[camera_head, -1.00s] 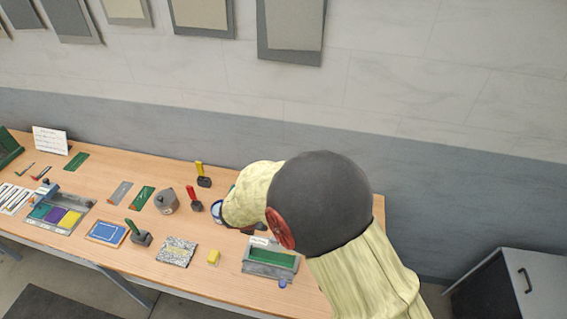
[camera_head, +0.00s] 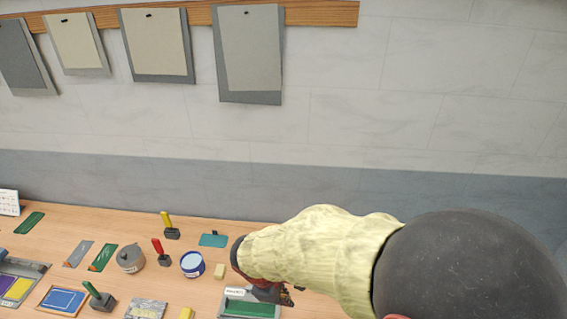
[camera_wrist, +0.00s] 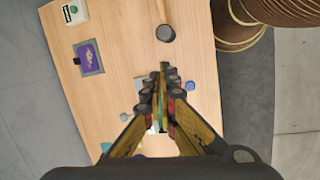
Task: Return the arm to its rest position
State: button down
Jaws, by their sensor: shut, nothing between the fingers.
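My arm, in a cream sleeve with a dark round joint, reaches in from the lower right of the head view. My gripper (camera_head: 287,297) is partly hidden there, low over the table beside a grey tray with a green inside (camera_head: 250,309). In the wrist view my gripper (camera_wrist: 163,72) points down over the wooden table (camera_wrist: 115,75). Its fingers meet at the tips with nothing between them. Part of the table beneath is hidden by the fingers.
Near the arm stand a blue-and-white round tin (camera_head: 192,265), a grey pot (camera_head: 131,258), a red-handled tool (camera_head: 159,250) and a yellow-handled tool (camera_head: 169,226). A teal card (camera_head: 213,240) lies behind. The wall above is clear up to the hanging boards (camera_head: 250,55).

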jog(key=s+d+r+m+t+y+b, duration=0.1)
jog(key=s+d+m+t+b, duration=0.1)
jog(key=s+d+m+b, duration=0.3)
jog(key=s+d+r+m+t+y+b, duration=0.1)
jog(key=s+d+m+y+b, duration=0.1)
jog(key=s+d+m+b, duration=0.4)
jog(key=shift+s+d+r+m+t+b, duration=0.35)
jog(key=shift+d+m+b, duration=1.65)
jog(key=shift+d+b, duration=1.7)
jog(key=shift+w+d, duration=0.1)
jog(key=shift+d, duration=0.05)
